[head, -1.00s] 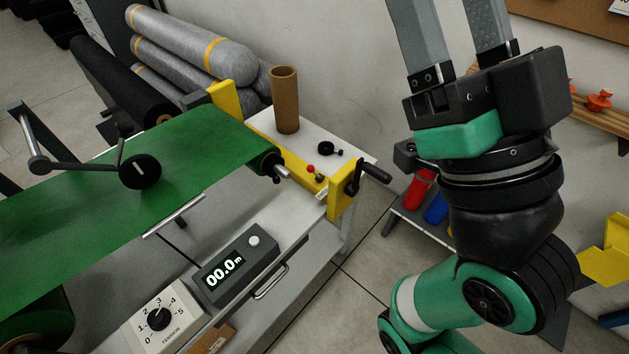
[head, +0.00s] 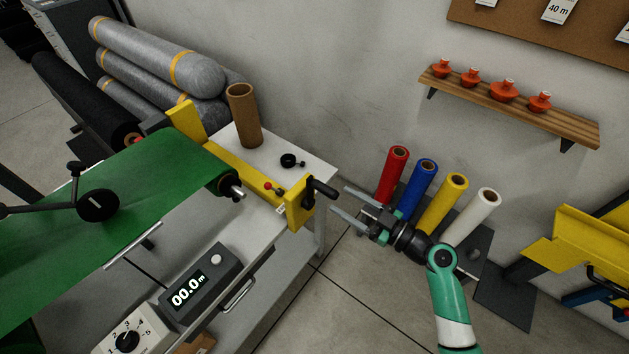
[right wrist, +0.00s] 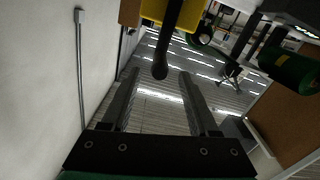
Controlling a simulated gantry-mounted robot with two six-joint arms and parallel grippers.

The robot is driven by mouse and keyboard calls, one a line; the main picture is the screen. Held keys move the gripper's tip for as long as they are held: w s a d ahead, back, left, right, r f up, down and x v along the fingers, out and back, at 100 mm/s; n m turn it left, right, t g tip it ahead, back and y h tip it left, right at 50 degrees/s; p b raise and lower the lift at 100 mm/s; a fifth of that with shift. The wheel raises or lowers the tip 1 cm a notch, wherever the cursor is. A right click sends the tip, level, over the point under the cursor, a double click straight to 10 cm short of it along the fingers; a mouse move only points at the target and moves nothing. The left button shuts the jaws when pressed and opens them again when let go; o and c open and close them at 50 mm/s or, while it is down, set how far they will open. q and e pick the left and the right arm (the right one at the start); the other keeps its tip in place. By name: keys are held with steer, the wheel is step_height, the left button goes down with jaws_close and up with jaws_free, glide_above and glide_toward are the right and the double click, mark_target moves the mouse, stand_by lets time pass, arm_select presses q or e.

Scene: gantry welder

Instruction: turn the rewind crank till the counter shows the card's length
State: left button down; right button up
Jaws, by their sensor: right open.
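The rewind crank's black handle (head: 322,188) sticks out at the right end of the yellow bracket (head: 298,205). It also shows in the right wrist view (right wrist: 165,50), hanging ahead of the fingertips. The dark counter (head: 200,282) reads 00.0 m and has a pale round button. A white card (head: 559,10) on the board at top right reads 40 m; other cards beside it are cut off. My right gripper (head: 341,200) is open and empty, its fingertips just right of the crank handle, apparently not touching it. The right wrist view shows both fingers (right wrist: 157,78) apart.
Green sheet (head: 130,190) runs over the bench at left. A cardboard tube (head: 243,115) stands behind the bracket. Red, blue, yellow and white rolls (head: 440,200) stand behind my right gripper. A tension dial (head: 128,341) sits front left.

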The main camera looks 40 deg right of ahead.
mark_target(312, 181)
steer(key=w, duration=0.3)
steer(key=w+a, duration=0.1)
steer(key=w, duration=0.5)
steer(key=shift+w+a+r, duration=0.1)
steer(key=shift+w+a, duration=0.25)
jaws_close()
stand_by(0.8)
